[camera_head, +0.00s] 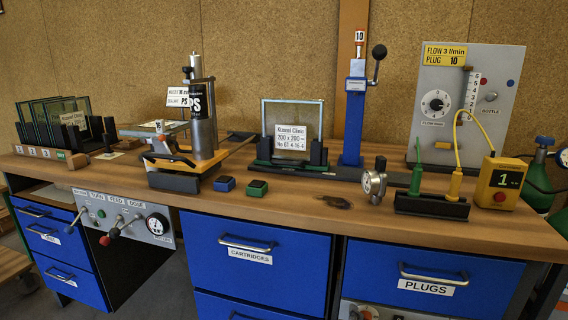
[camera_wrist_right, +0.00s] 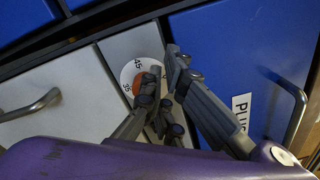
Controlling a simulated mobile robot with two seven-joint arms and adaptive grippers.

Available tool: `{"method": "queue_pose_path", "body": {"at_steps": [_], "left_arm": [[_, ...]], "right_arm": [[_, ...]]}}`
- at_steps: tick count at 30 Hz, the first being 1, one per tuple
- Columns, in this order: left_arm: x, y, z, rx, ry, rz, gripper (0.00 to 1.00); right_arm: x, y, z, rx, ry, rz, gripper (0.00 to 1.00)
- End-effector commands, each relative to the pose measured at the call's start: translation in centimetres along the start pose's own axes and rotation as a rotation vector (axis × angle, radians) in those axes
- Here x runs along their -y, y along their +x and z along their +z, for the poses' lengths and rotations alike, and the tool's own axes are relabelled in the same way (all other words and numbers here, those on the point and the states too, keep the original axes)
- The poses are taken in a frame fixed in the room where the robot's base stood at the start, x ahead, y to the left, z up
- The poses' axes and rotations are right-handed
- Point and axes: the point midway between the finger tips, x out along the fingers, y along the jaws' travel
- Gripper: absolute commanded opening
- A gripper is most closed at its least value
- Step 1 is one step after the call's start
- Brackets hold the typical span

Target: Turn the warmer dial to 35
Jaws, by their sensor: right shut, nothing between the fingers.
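The warmer dial (camera_wrist_right: 127,76) shows in the right wrist view as a white round face with an orange-red centre. The numbers 45 and 35 can be read on its left side. My right gripper (camera_wrist_right: 163,84) is in front of the dial's right part and hides much of it, including any pointer. Its dark fingers are shut and hold nothing. I cannot tell whether the fingertips touch the dial. In the head view only the top of a grey panel (camera_head: 400,314) shows at the bottom edge, under the plugs drawer. My left gripper is in neither view.
The blue plugs drawer (camera_head: 428,272) has a bar handle, also seen in the wrist view (camera_wrist_right: 290,108). A pale front with a handle (camera_wrist_right: 30,106) lies left of the dial. The wooden bench top (camera_head: 300,208) above carries several devices.

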Motion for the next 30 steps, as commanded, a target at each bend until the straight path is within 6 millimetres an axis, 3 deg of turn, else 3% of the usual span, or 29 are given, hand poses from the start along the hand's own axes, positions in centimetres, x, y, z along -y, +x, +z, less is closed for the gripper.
{"method": "queue_pose_path", "body": {"at_steps": [1, 4, 19, 30], "left_arm": [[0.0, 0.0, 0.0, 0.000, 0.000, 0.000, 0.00], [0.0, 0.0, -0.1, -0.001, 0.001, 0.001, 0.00], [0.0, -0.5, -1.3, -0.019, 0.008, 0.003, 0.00], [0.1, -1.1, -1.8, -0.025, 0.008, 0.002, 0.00]], "right_arm": [[0.0, -0.1, -1.2, -0.019, -0.006, -0.002, 0.00], [-0.1, -0.1, -1.2, -0.019, -0.006, 0.001, 0.00], [0.6, -0.2, 0.1, -0.007, -0.003, 0.002, 0.00], [0.5, -4.3, 0.1, -0.007, -0.001, 0.004, 0.00]]}}
